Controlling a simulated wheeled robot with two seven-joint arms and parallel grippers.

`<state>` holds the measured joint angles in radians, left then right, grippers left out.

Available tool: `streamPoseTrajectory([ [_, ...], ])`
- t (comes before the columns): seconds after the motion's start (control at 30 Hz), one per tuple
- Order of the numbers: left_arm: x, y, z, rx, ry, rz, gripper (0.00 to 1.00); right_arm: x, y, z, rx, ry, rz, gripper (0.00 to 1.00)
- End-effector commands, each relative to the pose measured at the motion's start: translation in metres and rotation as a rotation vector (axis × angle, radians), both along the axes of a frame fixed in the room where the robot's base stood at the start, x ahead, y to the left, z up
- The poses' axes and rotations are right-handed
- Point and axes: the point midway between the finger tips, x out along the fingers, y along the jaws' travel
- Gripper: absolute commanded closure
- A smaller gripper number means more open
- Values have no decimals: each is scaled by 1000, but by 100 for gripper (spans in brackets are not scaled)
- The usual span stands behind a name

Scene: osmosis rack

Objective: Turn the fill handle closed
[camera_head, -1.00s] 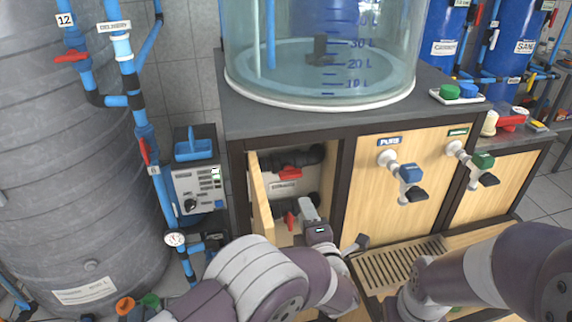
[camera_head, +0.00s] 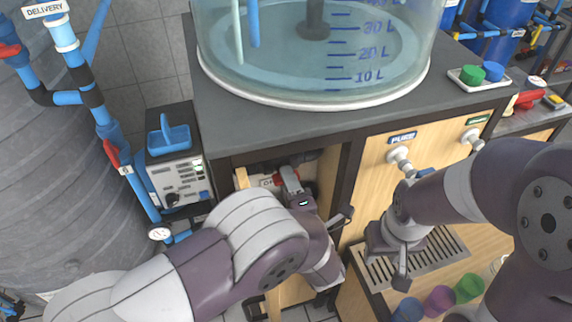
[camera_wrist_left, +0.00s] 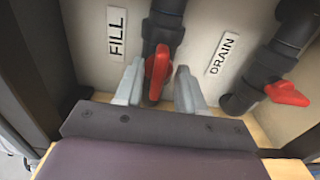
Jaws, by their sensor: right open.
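The red fill handle (camera_wrist_left: 157,70) sits on a dark grey pipe beside the FILL label in the left wrist view. My left gripper (camera_wrist_left: 158,92) is open with one finger on each side of this handle. Small gaps show between handle and fingers. In the head view my left gripper (camera_head: 291,183) reaches into the open cabinet, and my arm hides much of the inside. My right gripper (camera_head: 388,262) is open and empty in front of the cabinet, above the slatted drain grate (camera_head: 440,250).
A second red handle (camera_wrist_left: 287,94) is on the pipe by the DRAIN label, right of the fill handle. The cabinet's dark frame (camera_wrist_left: 25,75) is close on the left. A clear tank (camera_head: 310,60) stands on top. Colored cups (camera_head: 440,300) are low at right.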

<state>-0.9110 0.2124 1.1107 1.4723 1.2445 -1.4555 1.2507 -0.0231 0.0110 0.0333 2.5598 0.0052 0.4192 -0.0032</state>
Motion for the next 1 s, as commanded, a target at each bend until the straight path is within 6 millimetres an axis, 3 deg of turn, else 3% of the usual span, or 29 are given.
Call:
streamPoseTrajectory([
  [0.3, -2, 0, 0, 0, 0, 0, 61, 0, 0, 0, 0, 0, 0, 57],
  [0.37, -2, 0, 0, 0, 0, 0, 77, 0, 0, 0, 0, 0, 0, 57],
  [0.43, -1, 0, 0, 0, 0, 0, 100, 0, 0, 1, 0, 0, 0, 57],
  [1.0, -1, 0, 1, 87, 28, 1, 100, 0, 0, 5, 0, 0, 0, 57],
])
